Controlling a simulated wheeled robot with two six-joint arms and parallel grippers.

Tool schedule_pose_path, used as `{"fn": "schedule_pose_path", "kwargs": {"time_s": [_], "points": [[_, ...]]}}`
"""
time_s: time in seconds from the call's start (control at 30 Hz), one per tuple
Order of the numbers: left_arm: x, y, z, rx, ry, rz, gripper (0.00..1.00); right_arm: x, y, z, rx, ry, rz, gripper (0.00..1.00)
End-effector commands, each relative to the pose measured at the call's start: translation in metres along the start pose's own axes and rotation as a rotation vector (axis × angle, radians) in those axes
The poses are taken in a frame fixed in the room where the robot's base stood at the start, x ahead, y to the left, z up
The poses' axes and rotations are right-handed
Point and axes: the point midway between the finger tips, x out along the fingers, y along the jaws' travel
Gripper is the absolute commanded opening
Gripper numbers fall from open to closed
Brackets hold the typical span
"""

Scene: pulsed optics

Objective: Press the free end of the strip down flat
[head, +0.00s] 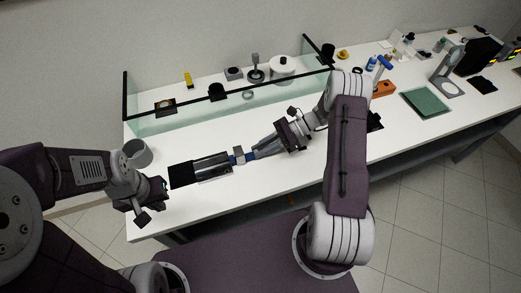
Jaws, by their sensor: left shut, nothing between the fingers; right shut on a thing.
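A short blue piece, which may be the strip (232,159), shows at the right end of a long silver and dark fixture (211,166) on the white table. A small grey block (239,154) sits across it. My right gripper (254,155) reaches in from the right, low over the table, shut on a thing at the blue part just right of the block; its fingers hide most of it. I cannot tell whether the strip's free end is raised or flat. My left gripper (143,214) is shut and empty, left of the fixture near the table's front edge.
A black mat (181,176) lies at the fixture's left end. A grey cup (137,153) stands behind my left gripper. A low glass screen (190,123) with black rails runs behind. A green mat (426,102) and an orange block (384,88) lie at right.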

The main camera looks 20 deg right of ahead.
Motion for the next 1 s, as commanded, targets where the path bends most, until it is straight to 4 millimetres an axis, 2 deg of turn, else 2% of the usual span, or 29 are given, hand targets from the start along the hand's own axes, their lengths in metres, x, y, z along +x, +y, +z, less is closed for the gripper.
{"fn": "schedule_pose_path", "kwargs": {"time_s": [0.3,0.33,0.4,1.0], "points": [[0.0009,0.0,0.0001,0.0,0.0,0.0,0.0,0.0018,0.0019,-0.0036,0.004,0.005,0.005,0.0],[0.0009,0.0,0.0001,0.0,0.0,0.0,0.0,0.0018,0.0019,-0.0036,0.004,0.005,0.005,0.2],[0.001,0.0,0.0001,0.0,0.0,0.0,0.0,0.0019,0.002,-0.0038,0.004,0.005,0.005,0.4],[0.001,0.0,0.0001,0.0,0.0,0.0,0.0,0.0012,0.0002,-0.0037,0.003,0.007,0.0,0.4]]}}
